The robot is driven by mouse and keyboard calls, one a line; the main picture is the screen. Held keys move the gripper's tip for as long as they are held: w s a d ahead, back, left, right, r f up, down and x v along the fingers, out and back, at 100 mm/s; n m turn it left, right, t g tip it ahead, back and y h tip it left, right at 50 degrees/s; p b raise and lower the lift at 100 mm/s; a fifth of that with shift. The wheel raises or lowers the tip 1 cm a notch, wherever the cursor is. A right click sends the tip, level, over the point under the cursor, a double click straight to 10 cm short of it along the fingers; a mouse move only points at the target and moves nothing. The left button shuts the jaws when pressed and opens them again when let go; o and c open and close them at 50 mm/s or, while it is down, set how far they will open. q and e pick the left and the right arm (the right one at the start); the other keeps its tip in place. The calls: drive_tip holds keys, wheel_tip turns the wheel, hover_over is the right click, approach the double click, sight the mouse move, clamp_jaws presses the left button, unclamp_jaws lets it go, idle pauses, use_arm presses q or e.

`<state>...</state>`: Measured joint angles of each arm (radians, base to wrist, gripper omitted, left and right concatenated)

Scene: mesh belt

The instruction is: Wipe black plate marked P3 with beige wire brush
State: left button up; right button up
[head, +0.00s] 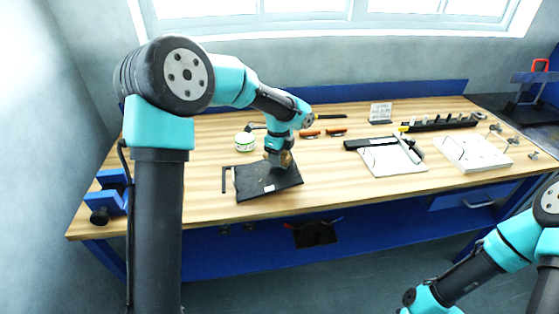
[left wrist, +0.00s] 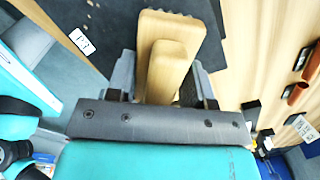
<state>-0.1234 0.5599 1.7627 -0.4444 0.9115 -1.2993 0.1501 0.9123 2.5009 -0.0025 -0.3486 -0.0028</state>
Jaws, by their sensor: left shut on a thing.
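The black plate (head: 252,188) lies flat on the workbench, left of the middle. Its white label (left wrist: 83,41) shows in the left wrist view and reads P3. My left gripper (head: 279,159) is over the plate's far right part, pointing down. It is shut on the beige wire brush (left wrist: 171,62), whose wooden body stands between the two fingers. In the head view the brush is small and mostly hidden by the gripper. I cannot tell whether its bristles touch the plate. My right arm shows at the lower right, but its gripper is out of view.
A white-and-green tin (head: 245,142) stands just behind the plate. Brown-handled tools (head: 322,132) lie behind and right of it. White boards (head: 394,160) (head: 473,152) lie farther right. A blue vise (head: 108,195) is at the left bench end. Bare wood lies right of the plate.

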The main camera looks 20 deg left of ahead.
use_arm(q)
drive_tip(key=shift+r, duration=0.25)
drive_tip(key=shift+r, duration=1.5)
drive_tip(key=shift+s+a, duration=0.1)
